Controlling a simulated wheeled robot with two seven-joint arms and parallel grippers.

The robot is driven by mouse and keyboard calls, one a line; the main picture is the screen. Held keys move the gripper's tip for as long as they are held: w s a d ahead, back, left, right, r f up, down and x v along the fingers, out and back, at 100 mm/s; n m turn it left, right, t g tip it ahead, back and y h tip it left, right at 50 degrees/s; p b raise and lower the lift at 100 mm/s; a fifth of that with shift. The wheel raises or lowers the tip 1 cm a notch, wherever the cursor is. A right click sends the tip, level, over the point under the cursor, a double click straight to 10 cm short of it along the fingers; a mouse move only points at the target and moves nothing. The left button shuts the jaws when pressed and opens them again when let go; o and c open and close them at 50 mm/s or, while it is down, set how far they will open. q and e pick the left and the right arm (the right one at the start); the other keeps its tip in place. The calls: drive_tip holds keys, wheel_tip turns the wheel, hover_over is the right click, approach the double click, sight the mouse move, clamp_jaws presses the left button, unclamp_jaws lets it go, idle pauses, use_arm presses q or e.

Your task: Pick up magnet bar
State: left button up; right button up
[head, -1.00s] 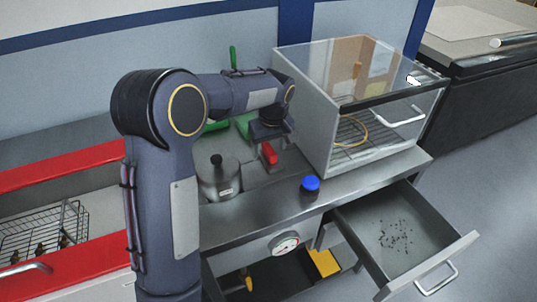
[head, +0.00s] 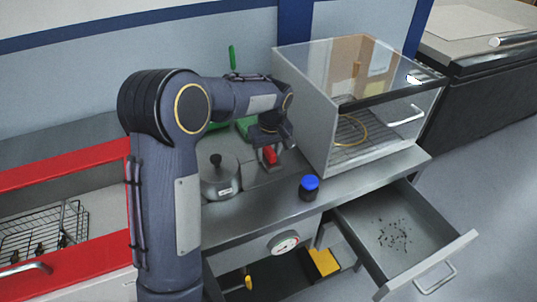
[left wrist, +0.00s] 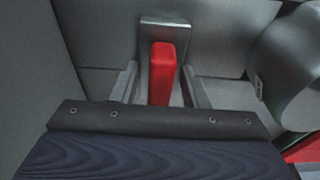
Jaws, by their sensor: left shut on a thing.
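The magnet bar (left wrist: 162,72) shows as a red block against a grey metal plate in the left wrist view. In the head view its red part (head: 270,155) is just below my left gripper (head: 269,152), over the metal bench. My left gripper's fingers (left wrist: 160,88) are on both sides of the red block, and the gripper is shut on it. I cannot tell whether the bar still touches the bench. My right gripper is out of view.
A lidded metal pot (head: 219,180) stands left of the gripper. A clear-fronted cabinet (head: 318,125) stands to the right, with a blue-capped jar (head: 309,187) in front. An open drawer (head: 375,262) with dark bits juts out at the right.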

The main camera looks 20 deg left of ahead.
sight(269, 147)
use_arm(q)
drive_tip(key=shift+r, duration=0.15)
drive_tip(key=shift+r, duration=0.3)
wheel_tip(269, 147, up, 2)
drive_tip(key=shift+w+r, duration=0.1)
drive_tip(key=shift+r, duration=0.05)
drive_tip(key=s+d+r+b, duration=0.1)
drive_tip(key=s+d+r, duration=0.8)
drive_tip(key=s+r, duration=0.1)
drive_tip(key=shift+d+b, duration=0.35)
drive_tip(key=shift+d, duration=0.05)
drive_tip(key=shift+f, duration=0.1)
